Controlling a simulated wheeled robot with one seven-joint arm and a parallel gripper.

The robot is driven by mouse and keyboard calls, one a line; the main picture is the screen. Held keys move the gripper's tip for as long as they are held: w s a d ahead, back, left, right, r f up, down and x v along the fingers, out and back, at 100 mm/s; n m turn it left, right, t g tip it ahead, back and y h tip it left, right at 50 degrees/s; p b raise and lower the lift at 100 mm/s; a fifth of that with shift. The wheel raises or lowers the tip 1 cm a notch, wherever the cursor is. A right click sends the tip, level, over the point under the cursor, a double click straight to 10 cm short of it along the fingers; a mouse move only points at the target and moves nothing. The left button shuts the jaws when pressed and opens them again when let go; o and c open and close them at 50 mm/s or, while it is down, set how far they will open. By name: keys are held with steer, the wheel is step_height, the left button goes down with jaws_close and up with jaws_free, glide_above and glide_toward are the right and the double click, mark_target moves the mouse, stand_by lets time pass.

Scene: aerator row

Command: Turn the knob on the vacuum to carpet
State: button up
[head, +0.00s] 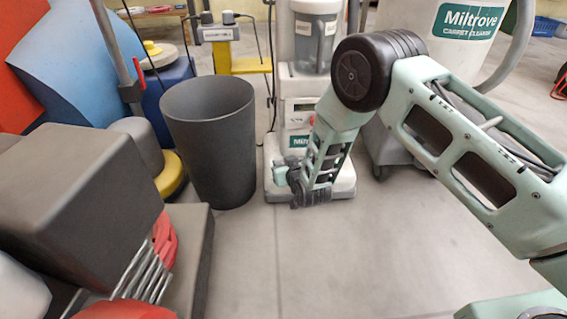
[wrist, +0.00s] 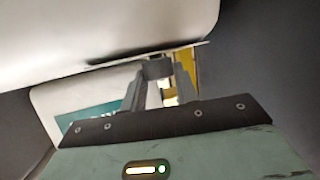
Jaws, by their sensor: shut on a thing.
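The upright vacuum (head: 297,88) is white, with a clear dust cup, a teal label low on its body and a wide floor head, in the middle of the head view. My gripper (wrist: 160,80) is low at the vacuum's front, and my arm covers part of the body and floor head. In the wrist view its two fingers are shut on a small dark grey piece, the knob (wrist: 157,69), beside the white housing (wrist: 115,30). In the head view my wrist hides the knob. The knob's setting marks cannot be read.
A dark grey bin (head: 212,140) stands just left of the vacuum. A large grey carpet cleaner (head: 450,55) stands behind my arm at right. Dark boxes (head: 85,205) and red parts crowd the left. The floor (head: 370,260) in front is clear.

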steer(key=n+g+y+p, duration=0.1)
steer(key=n+y, duration=0.1)
steer(key=n+g+y+p, duration=0.1)
steer(key=n+y+p, duration=0.1)
steer(key=shift+w+d+r+g, duration=0.1)
steer(key=shift+w+d+g, duration=0.05)
steer(key=shift+d+g, duration=0.2)
steer(key=shift+w+d+n+g+y+p, duration=0.15)
steer(key=shift+n+g+y+p, duration=0.45)
steer(key=shift+n+g+y, duration=1.45)
steer(key=shift+n, duration=0.35)
steer(key=o, duration=1)
steer(key=shift+t+h, duration=0.25)
steer(key=shift+t, duration=0.25)
